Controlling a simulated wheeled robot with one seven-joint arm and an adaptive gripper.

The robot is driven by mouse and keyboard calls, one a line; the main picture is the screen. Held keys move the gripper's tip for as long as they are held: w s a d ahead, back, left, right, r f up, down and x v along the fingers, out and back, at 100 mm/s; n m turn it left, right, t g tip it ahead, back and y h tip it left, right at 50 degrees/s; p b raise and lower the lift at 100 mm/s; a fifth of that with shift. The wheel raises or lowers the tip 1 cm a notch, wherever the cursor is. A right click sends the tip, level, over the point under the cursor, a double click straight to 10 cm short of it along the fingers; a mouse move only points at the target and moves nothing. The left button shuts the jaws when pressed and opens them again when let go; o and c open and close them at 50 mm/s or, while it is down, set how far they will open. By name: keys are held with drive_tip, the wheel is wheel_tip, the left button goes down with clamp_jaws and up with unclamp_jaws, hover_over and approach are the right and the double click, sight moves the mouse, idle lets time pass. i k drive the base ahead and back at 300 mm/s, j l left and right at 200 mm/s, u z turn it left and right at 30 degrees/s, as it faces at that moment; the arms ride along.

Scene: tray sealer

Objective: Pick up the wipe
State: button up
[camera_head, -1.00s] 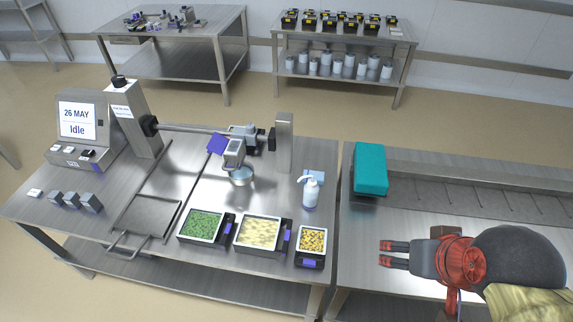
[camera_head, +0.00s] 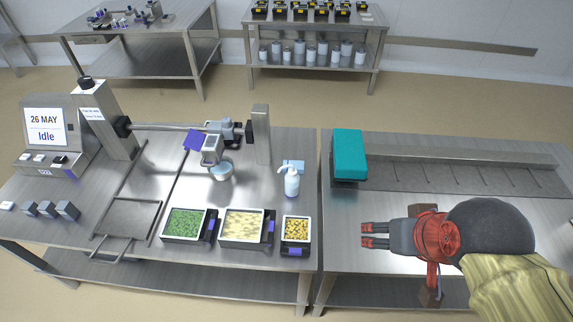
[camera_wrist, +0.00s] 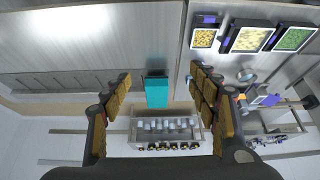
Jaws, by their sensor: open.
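The wipe (camera_head: 294,166) looks like a small flat light-blue square on the steel table, just behind the white pump bottle (camera_head: 292,184), which hides part of it. My gripper (camera_head: 367,236) is open and empty over the right-hand table, pointing left in the head view. It is to the right of the wipe and nearer the front, well apart from it. In the wrist view my gripper (camera_wrist: 160,76) shows its two padded fingers spread wide with nothing between them. I cannot make out the wipe clearly there, close to one finger.
A teal box (camera_head: 348,154) stands right of the wipe, near the gap between tables. Trays of green (camera_head: 164,237), pale (camera_head: 222,243) and yellow (camera_head: 284,250) food line the left table's front.

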sight(299, 166)
drive_tip(key=k+j+z, duration=0.1)
drive_tip(key=j, duration=0.2)
drive_tip(key=j+z, duration=0.2)
drive_tip(key=j, duration=0.35)
drive_tip(key=k+j+z, duration=0.2)
drive_tip(key=j, duration=0.35)
drive_tip(key=i+j+z, duration=0.3)
drive_tip(key=i+j, duration=0.3)
